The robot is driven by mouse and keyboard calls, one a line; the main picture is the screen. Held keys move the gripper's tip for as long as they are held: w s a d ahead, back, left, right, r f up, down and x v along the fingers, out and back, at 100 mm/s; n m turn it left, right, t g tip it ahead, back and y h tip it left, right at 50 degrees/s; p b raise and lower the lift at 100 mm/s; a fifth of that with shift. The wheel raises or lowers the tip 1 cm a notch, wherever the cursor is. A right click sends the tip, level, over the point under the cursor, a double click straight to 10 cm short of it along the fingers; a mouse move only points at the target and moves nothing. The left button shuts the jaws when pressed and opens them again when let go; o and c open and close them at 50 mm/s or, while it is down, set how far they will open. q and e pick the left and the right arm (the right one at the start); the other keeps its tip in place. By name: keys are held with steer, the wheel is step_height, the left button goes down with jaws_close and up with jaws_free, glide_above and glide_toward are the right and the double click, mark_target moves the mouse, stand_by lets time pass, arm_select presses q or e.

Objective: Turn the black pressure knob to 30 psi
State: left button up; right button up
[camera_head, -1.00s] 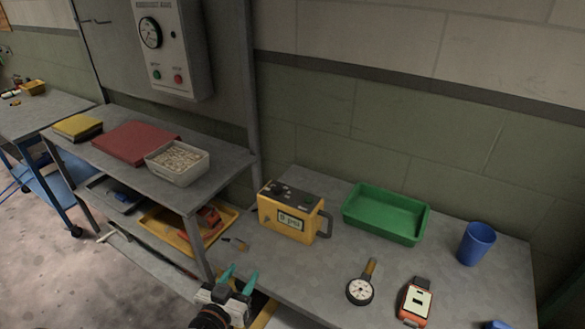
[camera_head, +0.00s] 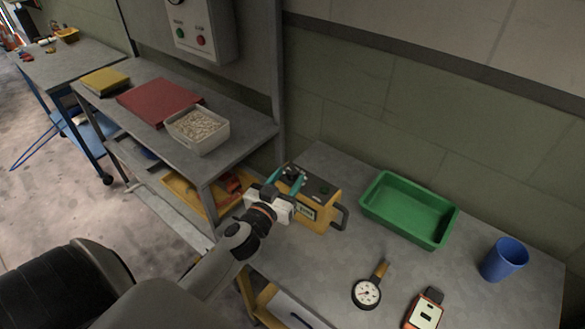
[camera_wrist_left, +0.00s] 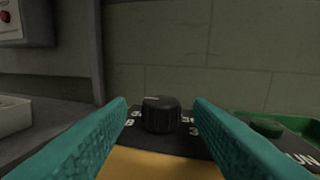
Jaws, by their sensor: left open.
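The yellow pressure box (camera_head: 328,207) stands at the left end of the workbench, with a dark top panel and a handle at its right. Its front display is partly hidden by my left gripper (camera_head: 288,181) and cannot be read now. The black knob (camera_wrist_left: 161,115) stands upright on the panel, with a light mark on its top edge and partly hidden white numbers around it. My left gripper is open, its teal fingers on either side of the knob in the wrist view, with visible gaps. I cannot tell the exact depth. My right gripper is out of view.
A green tray (camera_head: 372,203), blue cup (camera_head: 504,260), round gauge (camera_head: 366,293) and orange meter (camera_head: 424,314) are on the workbench (camera_head: 330,260). A shelf at the left holds a red mat (camera_head: 158,101) and a white bin (camera_head: 198,141).

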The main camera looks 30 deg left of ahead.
arm_select(q)
steer(key=shift+w+a+r, duration=0.1)
steer(key=shift+w, duration=1.25)
steer(key=shift+c, duration=0.4)
steer(key=c, duration=0.9)
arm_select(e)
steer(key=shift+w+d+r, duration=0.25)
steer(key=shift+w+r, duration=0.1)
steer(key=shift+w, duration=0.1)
arm_select(q)
steer(key=shift+h+p, duration=0.3)
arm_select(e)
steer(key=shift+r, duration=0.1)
